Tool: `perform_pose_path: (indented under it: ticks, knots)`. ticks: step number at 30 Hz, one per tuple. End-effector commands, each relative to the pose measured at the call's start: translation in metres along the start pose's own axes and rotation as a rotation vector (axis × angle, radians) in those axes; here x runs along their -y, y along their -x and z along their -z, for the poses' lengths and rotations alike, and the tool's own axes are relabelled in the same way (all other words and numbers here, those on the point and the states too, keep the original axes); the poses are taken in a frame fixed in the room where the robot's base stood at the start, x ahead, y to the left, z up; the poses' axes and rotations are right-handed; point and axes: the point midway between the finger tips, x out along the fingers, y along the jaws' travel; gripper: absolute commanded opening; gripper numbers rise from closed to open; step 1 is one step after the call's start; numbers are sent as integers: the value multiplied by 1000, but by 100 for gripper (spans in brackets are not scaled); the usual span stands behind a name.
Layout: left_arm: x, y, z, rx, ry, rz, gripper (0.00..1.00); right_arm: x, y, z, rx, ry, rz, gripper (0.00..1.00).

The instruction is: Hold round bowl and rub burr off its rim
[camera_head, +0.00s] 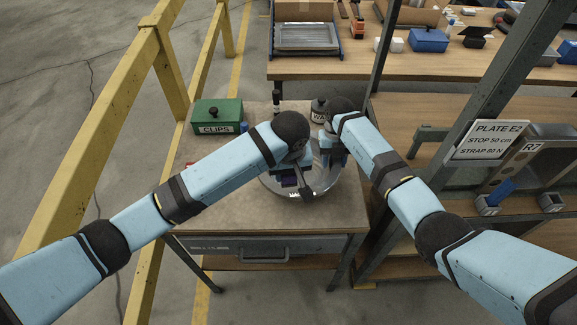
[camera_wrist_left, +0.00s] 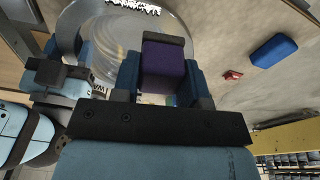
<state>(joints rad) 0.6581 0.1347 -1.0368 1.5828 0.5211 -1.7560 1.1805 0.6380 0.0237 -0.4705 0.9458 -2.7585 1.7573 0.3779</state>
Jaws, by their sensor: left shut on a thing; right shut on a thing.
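The round bowl (camera_head: 268,184) is shiny metal and lies on the small workbench (camera_head: 220,205). Both arms partly hide it in the head view; it also shows in the left wrist view (camera_wrist_left: 95,25). A white jagged burr (camera_wrist_left: 133,4) marks its rim at the top of the left wrist view. My left gripper (camera_head: 292,179) is shut on a purple block (camera_wrist_left: 163,66), over the bowl's near side. Whether the block touches the rim I cannot tell. My right gripper (camera_head: 333,155) is shut on the bowl's rim at the far right side; its fingertips are partly hidden.
A green clips box (camera_head: 217,115), a black bottle (camera_head: 277,103) and a lidded jar (camera_head: 319,110) stand at the bench's back. A blue block (camera_wrist_left: 275,50) and small red piece (camera_wrist_left: 233,75) lie on the bench. A dark post (camera_head: 385,60) and shelf rise at right.

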Motion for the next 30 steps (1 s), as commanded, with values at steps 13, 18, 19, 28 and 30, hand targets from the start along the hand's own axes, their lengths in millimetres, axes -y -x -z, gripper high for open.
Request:
perform_pose_path:
  ticks: [13, 18, 19, 28, 30]
  knots:
    - [0, -41, -5, 1, -2, 2, 21, 1, 0, 0, 0, -1, 1, 23]
    - [0, -60, -8, 1, -1, 2, 21, 1, 0, 0, 0, -1, 1, 23]
    - [0, -65, -8, 1, -1, 2, 21, 1, 0, 0, 0, -1, 1, 23]
    - [-29, -66, -10, 0, -3, -1, 18, 1, 0, 0, 0, -1, 1, 23]
    - [-36, -66, -11, 0, -4, -1, 18, 1, 0, 0, 0, -1, 1, 23]
